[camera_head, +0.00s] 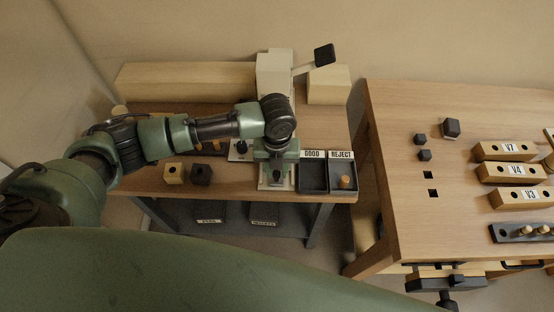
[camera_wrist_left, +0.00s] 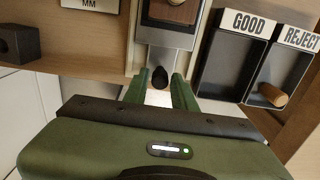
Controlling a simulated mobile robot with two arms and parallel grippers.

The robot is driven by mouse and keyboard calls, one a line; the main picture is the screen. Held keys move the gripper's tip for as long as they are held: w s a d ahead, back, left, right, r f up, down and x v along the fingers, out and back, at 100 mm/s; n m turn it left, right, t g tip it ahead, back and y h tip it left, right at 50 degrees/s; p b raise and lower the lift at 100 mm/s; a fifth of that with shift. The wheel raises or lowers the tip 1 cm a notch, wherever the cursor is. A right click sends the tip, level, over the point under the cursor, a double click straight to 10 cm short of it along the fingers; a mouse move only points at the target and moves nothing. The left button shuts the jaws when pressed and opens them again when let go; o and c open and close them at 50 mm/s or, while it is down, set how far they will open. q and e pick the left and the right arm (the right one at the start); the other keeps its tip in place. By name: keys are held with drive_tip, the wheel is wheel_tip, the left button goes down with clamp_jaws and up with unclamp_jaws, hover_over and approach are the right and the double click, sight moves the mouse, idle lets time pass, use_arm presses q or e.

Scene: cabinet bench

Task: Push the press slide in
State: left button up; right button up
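The press (camera_head: 274,75) is a pale upright body with a dark-ended lever at the back of the left bench. Its slide (camera_wrist_left: 176,52) shows in the left wrist view as a grey plate with a brown block on it and a dark rounded knob (camera_wrist_left: 160,77) at its near end. My left gripper (camera_head: 275,182) is at the front of the press, pointing down. In the left wrist view its two green fingers (camera_wrist_left: 160,92) stand apart on either side of the knob, with gaps visible. My arm hides part of the slide in the head view. My right gripper is not in view.
GOOD (camera_head: 312,178) and REJECT (camera_head: 343,184) trays stand right of the slide; a wooden peg (camera_head: 347,182) lies in REJECT. A wooden block (camera_head: 173,173) and a dark block (camera_head: 201,174) sit left. A second bench (camera_head: 385,200) stands right.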

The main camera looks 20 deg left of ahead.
use_arm(q)
clamp_jaws()
drive_tip(key=shift+w+a+b, duration=0.15)
drive_tip(key=shift+w+a, duration=0.1)
drive_tip(key=shift+w, duration=0.65)
drive_tip(key=shift+w+a+b, duration=0.15)
drive_tip(key=shift+w+a, duration=0.05)
drive_tip(key=shift+w, duration=0.75)
drive_tip(key=shift+w+a+t, duration=0.2)
drive_tip(key=shift+w+t, duration=0.05)
drive_tip(key=shift+w, duration=0.35)
drive_tip(key=shift+w+a+t, duration=0.2)
drive_tip(key=shift+w+t, duration=0.05)
drive_tip(key=shift+w, duration=0.3)
drive_tip(key=shift+w+a+b, duration=0.1)
drive_tip(key=shift+w+b, duration=0.2)
drive_tip(key=shift+w, duration=0.3)
